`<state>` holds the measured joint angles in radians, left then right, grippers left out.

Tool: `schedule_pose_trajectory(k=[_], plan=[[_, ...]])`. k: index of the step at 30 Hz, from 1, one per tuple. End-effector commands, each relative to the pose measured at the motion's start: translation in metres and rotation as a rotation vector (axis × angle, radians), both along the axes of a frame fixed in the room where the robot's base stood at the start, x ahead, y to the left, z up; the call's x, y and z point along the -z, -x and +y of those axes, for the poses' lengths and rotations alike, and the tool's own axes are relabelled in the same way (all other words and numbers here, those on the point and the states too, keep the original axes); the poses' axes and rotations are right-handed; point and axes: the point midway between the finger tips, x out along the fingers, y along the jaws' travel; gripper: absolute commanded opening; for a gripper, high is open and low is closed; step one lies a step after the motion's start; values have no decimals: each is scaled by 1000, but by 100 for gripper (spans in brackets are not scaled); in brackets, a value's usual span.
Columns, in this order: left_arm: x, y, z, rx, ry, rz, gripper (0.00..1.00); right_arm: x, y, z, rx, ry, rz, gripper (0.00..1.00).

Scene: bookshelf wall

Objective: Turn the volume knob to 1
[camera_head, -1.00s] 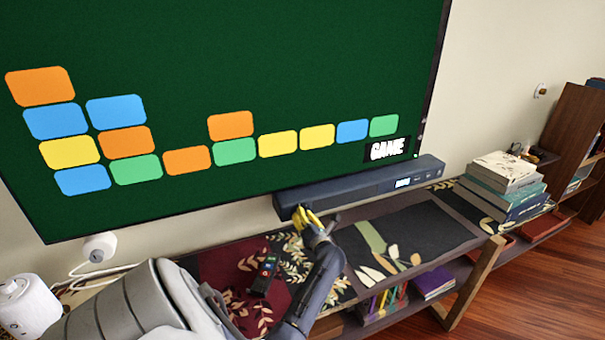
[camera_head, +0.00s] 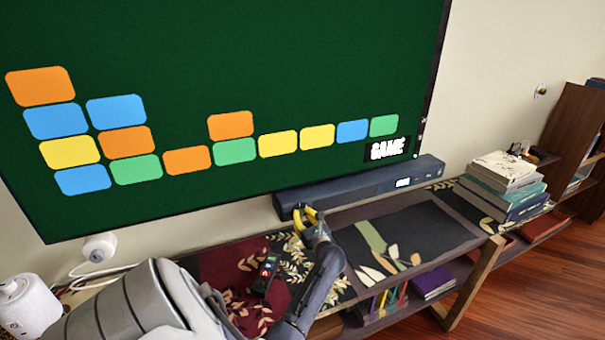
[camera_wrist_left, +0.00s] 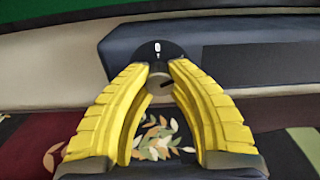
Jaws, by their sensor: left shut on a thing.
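A long dark soundbar (camera_head: 365,187) stands under the big screen in the head view. Its left end fills the middle of the left wrist view (camera_wrist_left: 240,62). There, a small round grey knob (camera_wrist_left: 160,84) sits on the front face, with a black dial plate (camera_wrist_left: 153,50) behind it marked with a white 0 above a small tick. A dark slit shows on the knob face, towards its right side. My left gripper (camera_head: 309,213), with yellow fingers, is at the soundbar's left end. In the left wrist view its fingertips (camera_wrist_left: 159,71) are shut on the knob from both sides. My right gripper is out of view.
A long low shelf (camera_head: 345,218) runs under the screen (camera_head: 300,60). A remote (camera_head: 266,274) lies on it, in front of my left gripper. Stacked books (camera_head: 505,185) stand at its right end. The shelf top before the soundbar's right part is clear.

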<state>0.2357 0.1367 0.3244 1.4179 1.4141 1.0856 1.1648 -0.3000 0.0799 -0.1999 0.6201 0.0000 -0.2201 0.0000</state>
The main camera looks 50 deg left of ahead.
Motion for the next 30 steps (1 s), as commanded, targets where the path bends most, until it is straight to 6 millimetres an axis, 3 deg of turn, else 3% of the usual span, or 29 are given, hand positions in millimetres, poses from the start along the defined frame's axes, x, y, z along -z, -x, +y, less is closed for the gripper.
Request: schedule_pose_trajectory(k=[19, 20, 21, 28, 30], plan=[[3, 1, 0, -2, 18, -41, 0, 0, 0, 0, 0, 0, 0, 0], [3, 1, 0, -2, 18, -41, 20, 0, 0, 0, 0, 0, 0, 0], [3, 1, 0, -2, 18, -41, 24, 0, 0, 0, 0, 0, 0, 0], [2, 1, 0, -1, 16, -42, 51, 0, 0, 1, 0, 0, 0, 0], [1, 0, 0, -1, 16, -42, 51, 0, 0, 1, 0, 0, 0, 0]])
